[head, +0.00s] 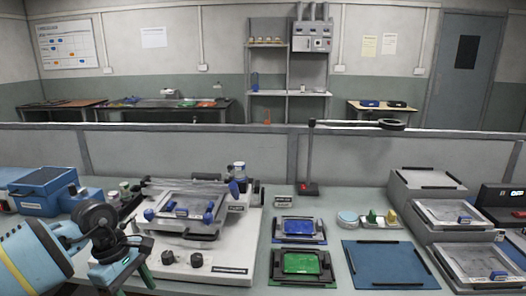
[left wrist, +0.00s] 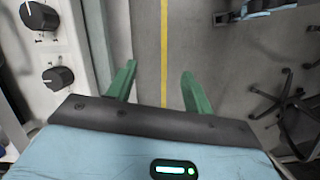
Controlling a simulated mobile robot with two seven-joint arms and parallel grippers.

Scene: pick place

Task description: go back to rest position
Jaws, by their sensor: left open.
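My left arm comes in from the left in the head view, with its gripper (head: 144,275) low at the front edge of the workbench. In the left wrist view the gripper (left wrist: 159,86) has its two green fingers apart with nothing between them, only grey floor with a yellow line (left wrist: 164,45) below. The fingers hang beside the white machine (head: 190,262), whose black knobs (left wrist: 57,78) show left of the gripper in the wrist view. My right gripper is in neither view.
On the bench (head: 337,212) are a blue box (head: 42,190), a blue board (head: 296,229), a green board (head: 301,262), a blue mat (head: 388,265) and grey stacked trays (head: 430,208). A magnifier lamp post (head: 309,155) stands behind. An office chair (left wrist: 290,115) is on the floor.

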